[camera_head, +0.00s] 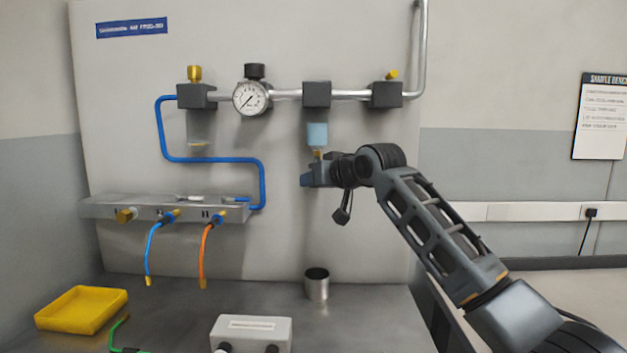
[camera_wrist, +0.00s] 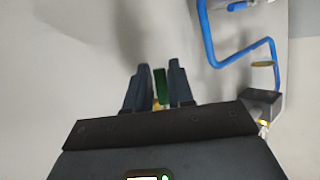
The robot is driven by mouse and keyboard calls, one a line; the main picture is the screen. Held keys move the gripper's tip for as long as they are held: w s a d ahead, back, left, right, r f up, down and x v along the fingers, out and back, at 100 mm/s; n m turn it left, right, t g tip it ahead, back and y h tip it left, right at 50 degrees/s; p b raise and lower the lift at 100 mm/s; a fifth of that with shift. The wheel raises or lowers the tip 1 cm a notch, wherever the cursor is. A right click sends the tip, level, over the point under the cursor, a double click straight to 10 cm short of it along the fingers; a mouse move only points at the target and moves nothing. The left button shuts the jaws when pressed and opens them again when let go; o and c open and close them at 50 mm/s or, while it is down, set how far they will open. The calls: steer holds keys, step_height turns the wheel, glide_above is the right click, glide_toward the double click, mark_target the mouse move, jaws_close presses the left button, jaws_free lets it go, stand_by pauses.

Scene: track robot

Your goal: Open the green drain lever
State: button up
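The green drain lever (camera_wrist: 160,86) shows in the wrist view, upright between my two dark fingers. My gripper (camera_wrist: 161,84) is open around it, with a narrow gap on each side; I cannot tell whether either finger touches it. Brass (camera_wrist: 157,105) shows just below the lever. In the head view my gripper (camera_head: 308,176) is right below the pale blue filter bowl (camera_head: 317,134) and its brass drain fitting (camera_head: 318,154). There my gripper hides the lever.
A metal cup (camera_head: 317,284) stands on the bench below my gripper. A pressure gauge (camera_head: 250,98) and silver pipe run along the panel above. A manifold (camera_head: 130,207) with blue and orange hoses is at left. A yellow tray (camera_head: 82,309) and grey box (camera_head: 252,331) sit in front.

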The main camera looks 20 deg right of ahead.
steer(key=shift+o, duration=1.3)
steer(key=b+v, duration=0.1)
steer(key=v, duration=0.7)
